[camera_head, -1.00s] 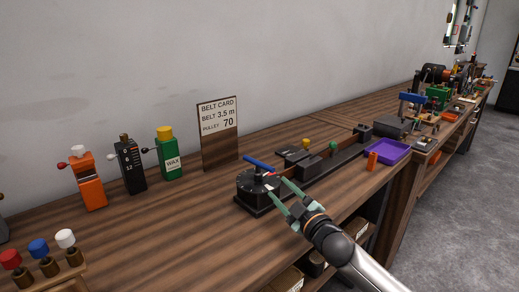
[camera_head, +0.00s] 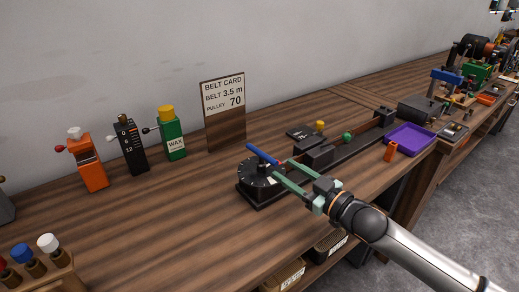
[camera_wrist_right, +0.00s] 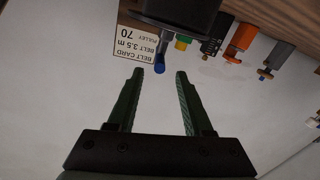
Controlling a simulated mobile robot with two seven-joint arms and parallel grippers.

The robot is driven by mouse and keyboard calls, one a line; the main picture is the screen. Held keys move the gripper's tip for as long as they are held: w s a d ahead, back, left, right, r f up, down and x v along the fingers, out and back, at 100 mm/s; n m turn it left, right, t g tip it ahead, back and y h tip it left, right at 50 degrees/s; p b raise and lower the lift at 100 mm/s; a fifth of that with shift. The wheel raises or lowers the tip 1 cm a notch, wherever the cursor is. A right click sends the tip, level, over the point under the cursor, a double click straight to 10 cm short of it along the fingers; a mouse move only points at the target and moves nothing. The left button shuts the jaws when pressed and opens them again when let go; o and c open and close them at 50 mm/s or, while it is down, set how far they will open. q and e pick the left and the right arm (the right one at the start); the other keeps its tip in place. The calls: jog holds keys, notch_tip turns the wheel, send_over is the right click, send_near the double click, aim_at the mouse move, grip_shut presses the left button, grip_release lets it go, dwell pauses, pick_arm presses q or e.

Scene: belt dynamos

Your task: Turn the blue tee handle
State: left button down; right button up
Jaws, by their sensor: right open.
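The blue tee handle (camera_head: 262,155) is a short blue bar on top of a round black dial (camera_head: 258,180) with white marks, at the front of a long dark bench rig. My right gripper (camera_head: 284,172) has two green fingers pointing left at the handle's right side, just above the dial. The gripper is open. In the right wrist view, the blue end of the handle (camera_wrist_right: 159,70) shows between the open fingertips (camera_wrist_right: 160,76). I cannot tell whether either finger touches it. My left gripper is not in view.
A belt card (camera_head: 224,95) stands behind the dial. Orange (camera_head: 91,165), black (camera_head: 130,145) and green (camera_head: 172,137) devices stand at left. Bare wood lies left of the dial.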

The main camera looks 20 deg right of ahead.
aim_at(259, 150)
jog(key=x, duration=1.1)
jog(key=shift+p, duration=0.35)
grip_shut()
